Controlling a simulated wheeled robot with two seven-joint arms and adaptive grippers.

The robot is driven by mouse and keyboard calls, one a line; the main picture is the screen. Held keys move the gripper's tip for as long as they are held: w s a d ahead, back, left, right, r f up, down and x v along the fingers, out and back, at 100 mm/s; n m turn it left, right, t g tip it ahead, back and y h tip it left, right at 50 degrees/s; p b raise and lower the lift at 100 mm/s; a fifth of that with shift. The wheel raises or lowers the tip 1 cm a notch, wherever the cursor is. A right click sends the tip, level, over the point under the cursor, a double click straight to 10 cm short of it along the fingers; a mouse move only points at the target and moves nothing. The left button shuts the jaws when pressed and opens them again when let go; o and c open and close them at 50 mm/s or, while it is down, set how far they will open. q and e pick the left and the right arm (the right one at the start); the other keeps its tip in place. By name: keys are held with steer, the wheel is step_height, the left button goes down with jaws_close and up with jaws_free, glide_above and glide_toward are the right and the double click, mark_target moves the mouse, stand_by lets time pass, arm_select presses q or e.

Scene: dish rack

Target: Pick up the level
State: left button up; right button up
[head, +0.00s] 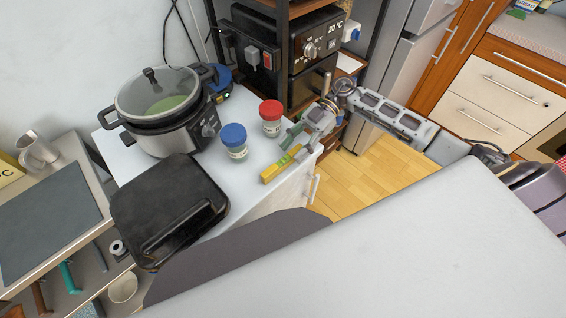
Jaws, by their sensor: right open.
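The level (272,173) is a yellow bar lying on the white counter (245,178), close to its right edge, in the head view. My right gripper (294,144) reaches in from the right and is open, with its fingers at the far end of the level. The gripper partly covers that end. I cannot tell whether the fingers touch it. My left gripper is not in view.
A blue-lidded jar (234,143) and a red-lidded jar (270,120) stand close to the level. A cooker with a glass lid (160,110) and a black grill (168,208) are to the left. A black coffee machine (250,55) stands behind.

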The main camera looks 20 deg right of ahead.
mark_target(284, 159)
steer(key=shift+x, duration=2.5)
steer(key=shift+c, duration=0.4)
jaws_close()
